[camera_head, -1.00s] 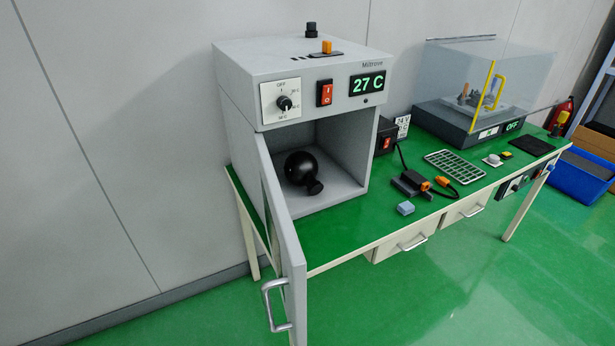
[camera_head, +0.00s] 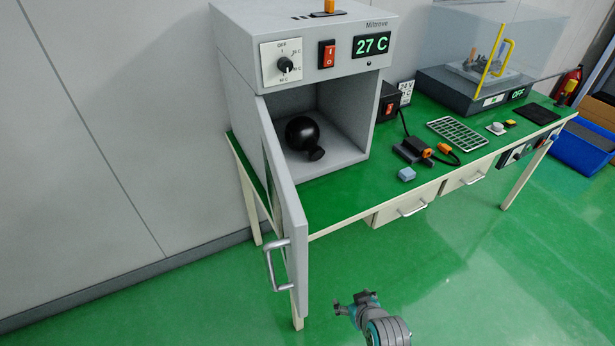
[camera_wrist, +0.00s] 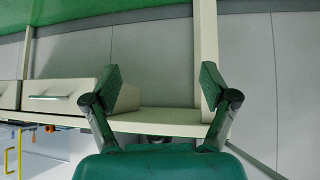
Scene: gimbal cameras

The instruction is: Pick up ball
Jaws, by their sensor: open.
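The black ball (camera_head: 302,133), with a short neck-like stub at its lower right, sits on the floor of the grey oven box (camera_head: 340,150). The box's door (camera_head: 284,200) stands open toward the front. My gripper (camera_head: 352,301) is low in front of the table, to the right of the door and well apart from the ball. In the wrist view my gripper (camera_wrist: 162,90) shows two spread fingers with green pads and nothing between them. The ball cannot be made out in the wrist view.
The open door with its handle (camera_head: 277,264) juts out on the left of the box opening. A blue block (camera_head: 406,174), an orange-and-black device (camera_head: 412,150) and a metal grid (camera_head: 457,131) lie on the green tabletop. The floor before the table is clear.

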